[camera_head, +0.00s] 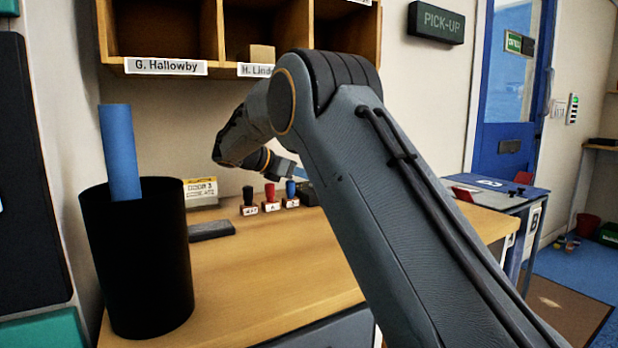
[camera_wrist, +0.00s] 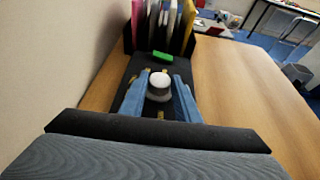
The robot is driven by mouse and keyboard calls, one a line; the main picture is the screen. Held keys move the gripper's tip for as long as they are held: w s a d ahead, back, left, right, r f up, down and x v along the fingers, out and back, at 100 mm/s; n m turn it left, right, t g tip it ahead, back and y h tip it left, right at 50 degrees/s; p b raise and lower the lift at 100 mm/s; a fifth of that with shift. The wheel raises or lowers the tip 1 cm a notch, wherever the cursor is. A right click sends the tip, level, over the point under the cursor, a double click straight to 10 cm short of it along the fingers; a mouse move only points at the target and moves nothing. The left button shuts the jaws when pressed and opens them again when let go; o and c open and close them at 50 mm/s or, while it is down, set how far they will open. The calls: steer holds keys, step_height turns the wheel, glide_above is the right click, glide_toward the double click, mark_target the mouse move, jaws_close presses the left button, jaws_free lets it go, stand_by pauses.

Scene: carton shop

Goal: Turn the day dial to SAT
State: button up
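The dial shows in the wrist view as a round knob (camera_wrist: 160,83) with a white top and grey side, on a black panel with small yellowish marks. The blue fingers of my gripper (camera_wrist: 160,92) stand one on each side of the knob, very close to it. I cannot tell whether they press on it or leave a thin gap. The day lettering is not readable, so the dial's setting is unclear. In the head view my arm hides the dial and most of the gripper; a bit of blue finger shows past the wrist.
A green block (camera_wrist: 162,57) lies just beyond the knob, before a black rack of colored folders (camera_wrist: 172,18). In the head view, several stamps (camera_head: 270,198), a dark pad (camera_head: 211,231) and a black bin (camera_head: 140,265) with a blue roll stand on the wooden counter (camera_head: 262,280). Its front is clear.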

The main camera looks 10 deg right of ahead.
steer(key=o, duration=0.4)
steer(key=shift+s+d+f, duration=0.15)
steer(key=shift+d, duration=0.25)
steer(key=shift+a+r, duration=0.25)
steer(key=shift+a, duration=0.35)
steer(key=v, duration=0.7)
steer(key=shift+p, duration=0.35)
